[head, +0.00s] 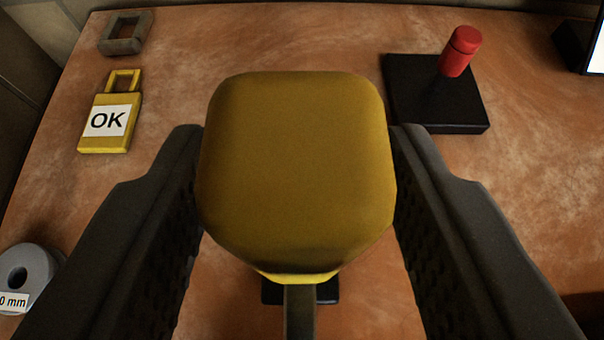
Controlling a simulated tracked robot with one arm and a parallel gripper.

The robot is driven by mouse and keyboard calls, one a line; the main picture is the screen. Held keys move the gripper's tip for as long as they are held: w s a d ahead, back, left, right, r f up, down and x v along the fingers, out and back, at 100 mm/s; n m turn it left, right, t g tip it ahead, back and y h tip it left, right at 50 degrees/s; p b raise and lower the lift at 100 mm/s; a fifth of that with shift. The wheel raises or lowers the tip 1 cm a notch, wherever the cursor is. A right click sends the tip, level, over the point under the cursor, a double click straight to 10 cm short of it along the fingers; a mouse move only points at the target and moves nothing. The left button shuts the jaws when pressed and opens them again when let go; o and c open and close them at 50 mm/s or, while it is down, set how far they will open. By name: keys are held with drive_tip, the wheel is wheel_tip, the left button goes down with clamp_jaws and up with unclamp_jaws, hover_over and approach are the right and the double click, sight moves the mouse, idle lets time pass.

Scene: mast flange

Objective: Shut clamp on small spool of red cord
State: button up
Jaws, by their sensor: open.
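My gripper (297,195) is open. Its two dark fingers stand on either side of a large yellow rounded block (297,165), close to its sides; I cannot tell whether they touch it. The block has a dark stem below it and a black base piece (272,291) partly hidden beneath. I see no spool that is clearly wound with red cord. The only red thing is a red cylinder (460,52), tilted on a black square base (425,110) at the upper right, apart from my gripper. The yellow block hides the table behind it.
A yellow padlock-shaped piece marked OK (99,142) and a grey square ring (107,47) lie at the upper left. A grey roll with a label ending "0 mm" (40,264) is at the lower left. A dark-framed screen (574,46) stands at the right edge. The brown tabletop (540,190) is clear at right.

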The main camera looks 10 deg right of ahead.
drive_tip(key=p+v, duration=0.1)
drive_tip(key=v, duration=1.2)
drive_tip(key=shift+s+r, duration=0.2)
drive_tip(key=shift+s, duration=0.15)
drive_tip(key=shift+a+r, duration=0.1)
wheel_tip(320, 180, up, 14)
drive_tip(key=w+n+t+y, duration=0.1)
drive_tip(key=w+n+y, duration=0.1)
drive_tip(key=w, duration=0.1)
drive_tip(key=d+r+t, duration=0.1)
drive_tip(key=d+r, duration=0.3)
drive_tip(key=r, duration=0.3)
drive_tip(key=s+d+r+t+p, duration=0.1)
drive_tip(key=d+r, duration=0.4)
drive_tip(key=r, duration=0.3)
drive_tip(key=shift+d+y, duration=0.3)
drive_tip(key=shift+r, duration=0.15)
drive_tip(key=shift+c, duration=0.3)
drive_tip(key=shift+a, duration=0.1)
drive_tip(key=shift+c, duration=0.5)
